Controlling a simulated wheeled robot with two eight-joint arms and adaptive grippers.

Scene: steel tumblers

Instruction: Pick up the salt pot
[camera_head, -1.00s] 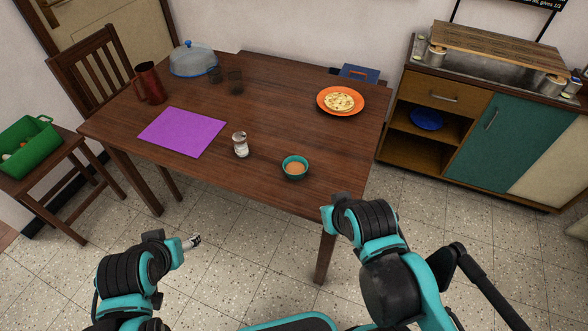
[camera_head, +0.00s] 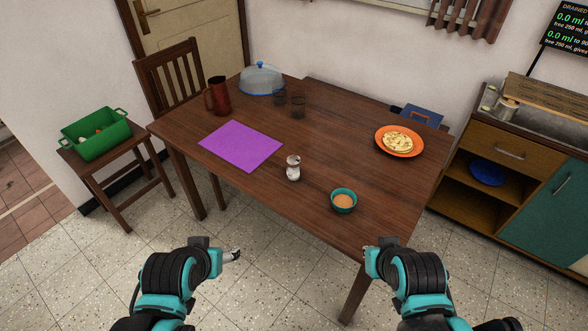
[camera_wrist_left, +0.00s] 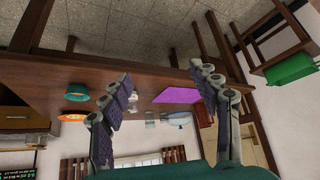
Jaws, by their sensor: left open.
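The salt pot (camera_head: 293,168) is a small whitish shaker with a metallic top. It stands upright on the brown table (camera_head: 330,130), between the purple mat and the teal bowl. My left gripper (camera_head: 231,255) is in front of the table's near edge, apart from the pot. In the left wrist view, upside down, the left gripper (camera_wrist_left: 168,108) is open with nothing between its fingers; the salt pot (camera_wrist_left: 135,100) shows beyond them. My right arm comes in at the lower right in the head view, and its fingers cannot be made out.
A teal bowl (camera_head: 343,201) stands right of the pot, near the front edge. A purple mat (camera_head: 241,146) lies left of it. A red jug (camera_head: 218,96), dark glasses (camera_head: 298,106), a domed dish (camera_head: 262,79) and an orange plate (camera_head: 399,141) stand farther back. A chair is behind.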

